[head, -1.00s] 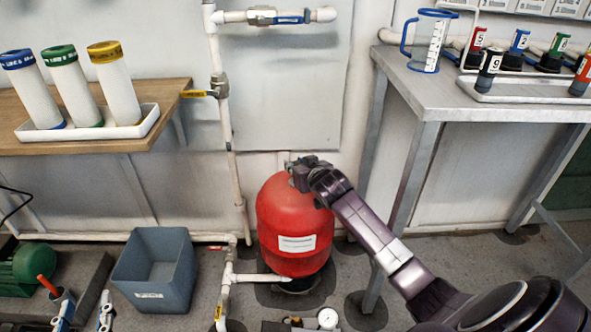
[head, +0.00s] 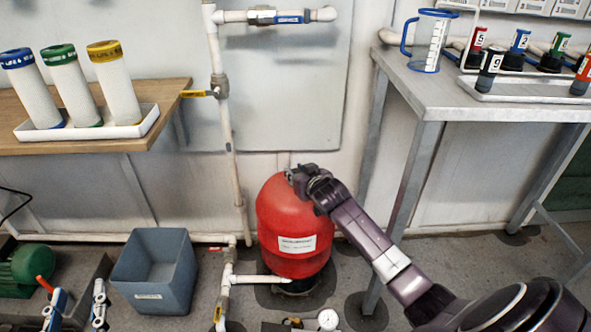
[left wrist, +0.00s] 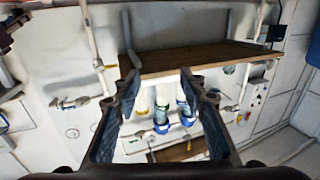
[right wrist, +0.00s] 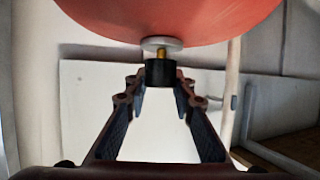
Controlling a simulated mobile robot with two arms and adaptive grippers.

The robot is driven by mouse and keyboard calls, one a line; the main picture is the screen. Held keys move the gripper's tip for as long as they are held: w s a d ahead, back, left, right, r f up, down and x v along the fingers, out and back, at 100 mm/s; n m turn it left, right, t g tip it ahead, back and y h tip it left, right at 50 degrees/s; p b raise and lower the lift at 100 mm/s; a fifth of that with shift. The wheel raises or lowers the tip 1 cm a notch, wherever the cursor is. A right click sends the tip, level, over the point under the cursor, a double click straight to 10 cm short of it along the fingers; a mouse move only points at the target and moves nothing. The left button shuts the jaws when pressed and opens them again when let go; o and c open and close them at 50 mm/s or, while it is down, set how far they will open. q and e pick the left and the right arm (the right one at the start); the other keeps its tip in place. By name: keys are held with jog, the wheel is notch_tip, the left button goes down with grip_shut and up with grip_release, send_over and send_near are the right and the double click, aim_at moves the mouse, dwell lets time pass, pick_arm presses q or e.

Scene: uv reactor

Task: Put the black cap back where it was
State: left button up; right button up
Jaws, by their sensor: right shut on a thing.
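The red tank (head: 293,222) stands on the floor in the middle of the head view. My right gripper (head: 298,178) is at its top. In the right wrist view the black cap (right wrist: 160,72) is between the fingertips of my right gripper (right wrist: 159,78), which is shut on it. A short brass stem (right wrist: 161,54) on a pale disc (right wrist: 161,43) of the tank lines up with the cap and appears to meet it. I cannot tell how far the cap sits over the stem. My left gripper (left wrist: 161,82) is open and empty in the left wrist view.
A metal table (head: 420,90) with a clear jug (head: 428,42) and several small bottles stands at the right. A wooden shelf (head: 40,145) holds a tray of white cylinders at the left. A pipe (head: 228,130) runs beside the tank. A grey-blue bin (head: 150,272) is on the floor.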

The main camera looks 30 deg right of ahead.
jog(key=o, duration=0.8)
jog(key=shift+r, duration=0.6)
jog(key=shift+s+r, duration=0.15)
jog(key=shift+s, duration=0.1)
jog(key=p+v, duration=0.2)
jog(key=v, duration=0.4)
pick_arm(q)
jog(key=s+a+f+g+y+p, duration=0.1)
jog(key=s+a+f+g, duration=0.1)
jog(key=s+f+g, duration=0.3)
jog(key=s+a+f+g+y, duration=0.1)
jog(key=s+a+f+g, duration=0.2)
jog(key=f, duration=0.9)
jog(key=s+g, duration=0.2)
jog(key=s, duration=0.1)
jog(key=shift+n+y+p, duration=0.3)
jog(key=shift+y+p, duration=0.1)
pick_arm(e)
jog(key=s+a+f+n+g+y, duration=0.2)
jog(key=s+a+f, duration=0.2)
jog(key=s+a, duration=0.7)
jog(key=s+a+f+n+g+y, duration=0.2)
jog(key=s+a+f+n+g, duration=0.1)
jog(key=s+a, duration=0.9)
jog(key=s+f, duration=0.1)
jog(key=s, duration=0.3)
jog(key=shift+s+a, duration=0.3)
jog(key=shift+s, duration=0.1)
